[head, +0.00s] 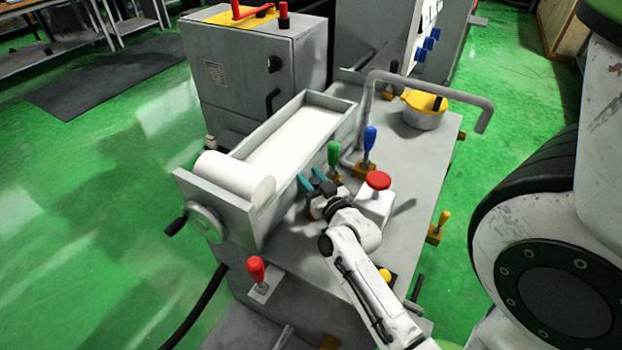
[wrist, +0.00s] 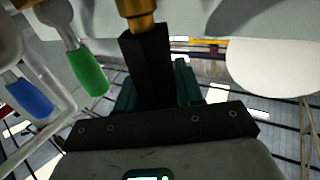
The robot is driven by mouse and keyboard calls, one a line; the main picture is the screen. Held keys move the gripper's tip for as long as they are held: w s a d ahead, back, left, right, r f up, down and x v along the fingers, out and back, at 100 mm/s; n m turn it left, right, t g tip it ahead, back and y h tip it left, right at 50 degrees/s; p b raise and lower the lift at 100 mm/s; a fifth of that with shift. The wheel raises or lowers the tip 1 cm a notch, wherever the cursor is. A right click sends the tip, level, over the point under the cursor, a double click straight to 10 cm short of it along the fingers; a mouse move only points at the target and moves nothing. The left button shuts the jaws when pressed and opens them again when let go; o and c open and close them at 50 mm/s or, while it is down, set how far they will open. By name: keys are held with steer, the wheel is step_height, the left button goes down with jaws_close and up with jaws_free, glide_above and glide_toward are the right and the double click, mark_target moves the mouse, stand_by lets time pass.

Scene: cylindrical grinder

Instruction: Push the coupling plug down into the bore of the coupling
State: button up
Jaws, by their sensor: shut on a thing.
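I cannot tell whether that part belongs to the plug or to the coupling. In the head view, my gripper (head: 312,179) is over the grey machine table, beside the long trough and left of the green-handled lever. The plug there is small and mostly hidden by my gripper. The coupling's bore does not show clearly in either view.
A green-handled lever (head: 334,153), a blue-handled lever (head: 370,138) and a red mushroom button (head: 378,180) stand close by. The trough holds a white roller (head: 235,177).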

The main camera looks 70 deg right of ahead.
steer(key=shift+f+b, duration=0.8)
steer(key=shift+f, duration=0.2)
steer(key=o, duration=1.2)
steer(key=v, duration=1)
steer(key=shift+s+a+b, duration=0.25)
steer(key=shift+s+b, duration=0.05)
steer(key=shift+b, duration=0.05)
